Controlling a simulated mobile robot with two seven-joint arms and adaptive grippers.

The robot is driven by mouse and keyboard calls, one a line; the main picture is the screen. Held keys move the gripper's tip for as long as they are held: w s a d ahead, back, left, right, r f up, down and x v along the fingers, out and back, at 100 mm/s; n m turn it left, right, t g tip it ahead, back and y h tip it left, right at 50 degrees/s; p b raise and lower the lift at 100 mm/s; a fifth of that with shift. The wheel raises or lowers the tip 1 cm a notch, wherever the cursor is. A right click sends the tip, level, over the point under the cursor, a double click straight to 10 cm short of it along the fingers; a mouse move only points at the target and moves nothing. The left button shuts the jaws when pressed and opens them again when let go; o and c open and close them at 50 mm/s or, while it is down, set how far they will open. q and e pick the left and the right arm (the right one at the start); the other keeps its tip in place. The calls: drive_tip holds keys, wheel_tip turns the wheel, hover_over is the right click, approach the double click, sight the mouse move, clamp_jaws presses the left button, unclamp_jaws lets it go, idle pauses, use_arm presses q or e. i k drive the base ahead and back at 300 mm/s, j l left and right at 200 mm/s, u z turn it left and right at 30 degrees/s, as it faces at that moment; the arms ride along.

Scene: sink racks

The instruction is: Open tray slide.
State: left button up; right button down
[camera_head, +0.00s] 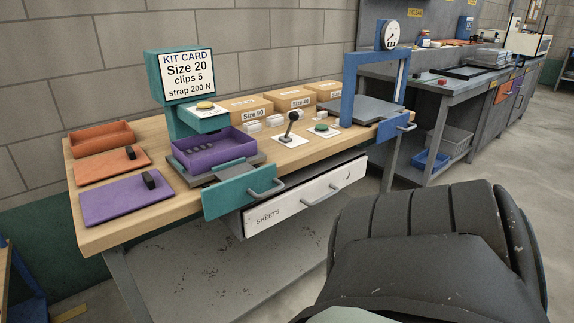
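A teal slide front (225,200) with a grey bar handle (266,190) stands at the front edge of the wooden workbench. Behind it a grey slide plate (203,179) carries a purple tray (215,155) with dark grooves on its floor. The teal kit card stand (168,77) rises behind the tray. How far the slide is pulled out is hard to tell. To the right, a blue front (393,128) with its own grey handle sits below a blue frame.
A white drawer marked SHEETS (300,198) hangs below the bench top, close under the teal front. Orange and purple lidded boards (125,197) lie at the left. Cardboard boxes (290,98), a lever (292,122) and a green button (321,128) stand right of the tray.

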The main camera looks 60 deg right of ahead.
sight(239, 184)
drive_tip(key=z, duration=1.65)
